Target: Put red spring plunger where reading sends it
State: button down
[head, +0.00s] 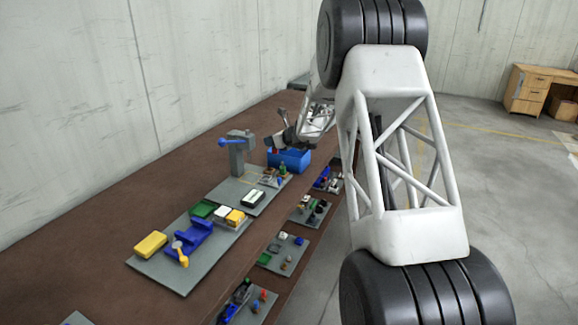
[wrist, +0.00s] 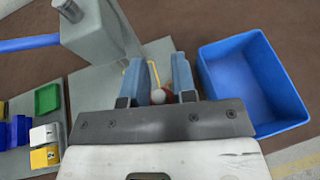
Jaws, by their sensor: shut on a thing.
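My gripper (wrist: 159,76) is shut on a small red and white part, which I take to be the red spring plunger (wrist: 168,96). Only its rounded pale end and some red show between the blue fingers; the rest is hidden. In the head view my gripper (head: 281,142) is above the far end of the grey plates, beside the open blue bin (head: 291,161). The bin also shows in the wrist view (wrist: 268,122), to the right of the fingers, and looks empty. A grey post with a blue lever (head: 237,158) stands left of my gripper. No reading is legible.
A dark box with white faces (head: 252,199) sits on the grey plate. A nearer plate (head: 168,276) holds a blue vice-like block (head: 192,238), yellow block (head: 151,245) and green tray (head: 204,208). Several boards with small parts lie along the right edge.

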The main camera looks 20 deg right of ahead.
jog(key=w+d+r+n+g+y, duration=0.1)
jog(key=w+d, duration=0.6)
jog(key=w, duration=0.4)
jog(key=shift+w, duration=0.4)
jog(key=shift+f, duration=0.1)
notch_tip(320, 180, down, 6)
dwell(0.4)
jog(key=shift+f, duration=1.9)
jog(key=shift+f, duration=0.6)
jog(key=c, duration=0.9)
grip_release()
